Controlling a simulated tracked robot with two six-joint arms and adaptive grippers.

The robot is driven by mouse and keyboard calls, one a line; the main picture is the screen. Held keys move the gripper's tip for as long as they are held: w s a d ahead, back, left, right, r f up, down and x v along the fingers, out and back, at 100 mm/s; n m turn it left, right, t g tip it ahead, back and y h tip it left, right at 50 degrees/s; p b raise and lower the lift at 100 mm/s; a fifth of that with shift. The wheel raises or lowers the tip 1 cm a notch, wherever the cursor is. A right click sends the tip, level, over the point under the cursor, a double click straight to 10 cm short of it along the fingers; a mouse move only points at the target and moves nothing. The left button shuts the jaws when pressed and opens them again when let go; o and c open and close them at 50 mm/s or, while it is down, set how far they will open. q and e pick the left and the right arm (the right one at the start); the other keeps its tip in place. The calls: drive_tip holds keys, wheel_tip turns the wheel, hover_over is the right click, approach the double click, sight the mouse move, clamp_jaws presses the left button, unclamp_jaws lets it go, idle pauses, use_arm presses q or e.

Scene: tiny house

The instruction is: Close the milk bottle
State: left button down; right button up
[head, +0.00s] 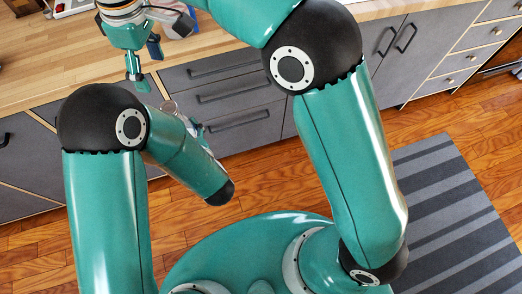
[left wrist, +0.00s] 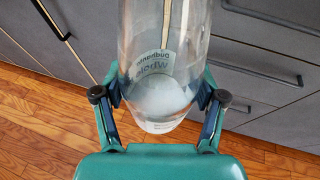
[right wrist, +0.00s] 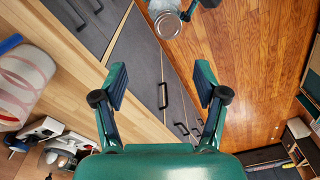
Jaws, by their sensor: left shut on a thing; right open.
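The milk bottle (left wrist: 158,60) is clear glass with dark lettering and some white milk inside. My left gripper (left wrist: 160,98) is shut around its sides. In the right wrist view, the bottle's round glass rim (right wrist: 167,24) shows at the top, near part of the left gripper. In the head view, only a small part of the bottle (head: 169,106) shows beside my left forearm, which hides much of the left gripper. My right gripper (right wrist: 160,84) is open and empty; in the head view it (head: 137,80) hangs by the counter edge. I cannot make out a cap.
A wooden counter (head: 80,65) runs along the back above grey drawers (head: 225,95) with dark handles. A striped cylinder (right wrist: 25,78) and a white appliance (right wrist: 50,132) stand on it. Wooden floor (head: 440,125) and a striped grey rug (head: 440,200) lie in front.

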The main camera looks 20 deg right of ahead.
drive_tip(key=w+d+f+m+t+y, duration=0.1)
drive_tip(key=w+d+f+m+y, duration=0.3)
drive_tip(key=f, duration=0.5)
drive_tip(key=s+d+f+m, duration=0.1)
drive_tip(key=d+f+m, duration=0.15)
drive_tip(key=f, duration=0.55)
drive_tip(key=s+d+f+m, duration=0.1)
drive_tip(key=d+f, duration=0.2)
drive_tip(key=f, duration=0.5)
use_arm(q)
drive_tip(key=shift+w, duration=0.1)
use_arm(e)
drive_tip(key=s+d+f+m, duration=0.3)
drive_tip(key=s+f, duration=0.5)
drive_tip(key=s, duration=0.2)
drive_tip(key=s+d+f+m, duration=0.3)
drive_tip(key=s+f, duration=0.4)
drive_tip(key=s, duration=0.4)
drive_tip(key=shift+s+d+f+m+g+h, duration=0.2)
drive_tip(key=shift+d+f+m+g+h, duration=0.1)
drive_tip(key=shift+d+f+m+h, duration=0.15)
use_arm(q)
drive_tip(key=shift+r, duration=0.1)
use_arm(e)
drive_tip(key=shift+r, duration=0.1)
